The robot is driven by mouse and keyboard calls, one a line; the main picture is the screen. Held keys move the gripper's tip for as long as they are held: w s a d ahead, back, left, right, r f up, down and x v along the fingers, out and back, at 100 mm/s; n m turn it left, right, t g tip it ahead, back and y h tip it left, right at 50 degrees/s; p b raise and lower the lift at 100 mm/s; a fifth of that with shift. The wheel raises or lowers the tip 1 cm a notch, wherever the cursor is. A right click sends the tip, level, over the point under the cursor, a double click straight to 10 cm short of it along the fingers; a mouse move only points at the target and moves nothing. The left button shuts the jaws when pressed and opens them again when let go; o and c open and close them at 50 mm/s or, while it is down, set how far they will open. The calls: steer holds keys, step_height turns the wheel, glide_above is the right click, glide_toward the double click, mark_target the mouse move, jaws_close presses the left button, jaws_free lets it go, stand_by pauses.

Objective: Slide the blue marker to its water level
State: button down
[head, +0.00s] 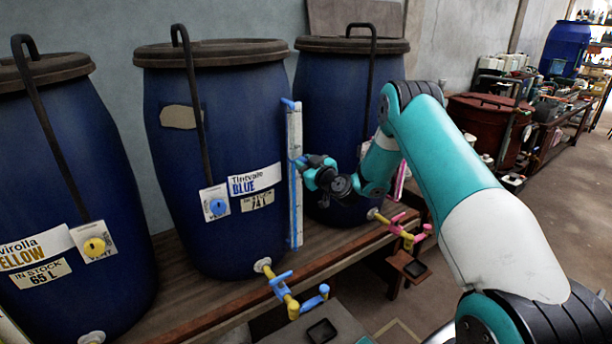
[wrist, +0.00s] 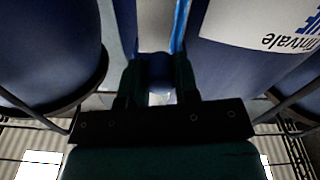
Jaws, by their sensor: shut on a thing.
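The Tintvale blue vat (head: 222,120) stands in the middle of the head view, with a label reading "IN STOCK 74 L" (head: 257,201). A tall pale gauge strip (head: 295,215) with blue tubing runs up its right side. My gripper (head: 303,162) is at the strip, at about mid height. In the wrist view my gripper (wrist: 157,85) is shut on a small dark blue piece, the blue marker (wrist: 157,68), in front of the strip (wrist: 156,25). In the head view the marker is mostly hidden by the gripper. The water level cannot be made out.
A yellow-labelled vat (head: 60,170) stands to the left and another blue vat (head: 335,95) behind my arm. A blue-handled tap (head: 283,288) and a pink-handled tap (head: 402,230) stick out over the wooden bench edge (head: 225,318). Open floor lies at the right.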

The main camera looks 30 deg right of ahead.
steer(key=c, duration=0.9)
jaws_free()
steer(key=shift+o, duration=0.2)
steer(key=shift+s+f+b, duration=0.15)
steer(key=shift+s+b, duration=0.2)
steer(key=s+b, duration=1.3)
steer(key=s, duration=0.3)
steer(key=shift+s+d+b, duration=0.35)
steer(key=shift+s+b, duration=0.05)
